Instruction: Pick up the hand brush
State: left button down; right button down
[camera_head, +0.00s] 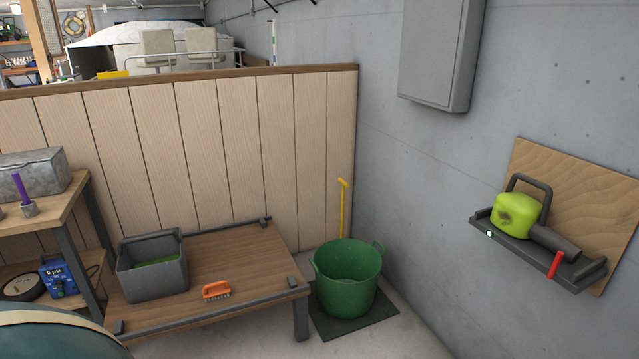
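The hand brush (216,290) has an orange handle and short pale bristles. It lies bristles down on the low wooden table (236,260), near the table's front edge. It sits just right of a grey bin (153,268) and apart from it. Nothing covers the brush. Neither of my grippers shows in the head view.
A green tub (346,280) stands on a dark mat right of the table. A wooden shelf unit (50,212) is at the left. A wall shelf (536,249) holds a lime-green thing. A rounded teal shape (60,338) fills the lower left. Floor at front centre is clear.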

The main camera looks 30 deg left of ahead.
aim_at(213, 292)
jog(key=u, duration=1.8)
jog(key=i+l, duration=0.1)
jog(key=i, duration=0.35)
jog(key=i+l+z, duration=0.1)
jog(key=i, duration=0.4)
jog(key=i+j, duration=0.2)
jog(key=i, duration=0.3)
jog(key=i+j+z, duration=0.15)
jog(key=i, duration=0.3)
jog(key=i+j, duration=0.3)
jog(key=i, duration=0.15)
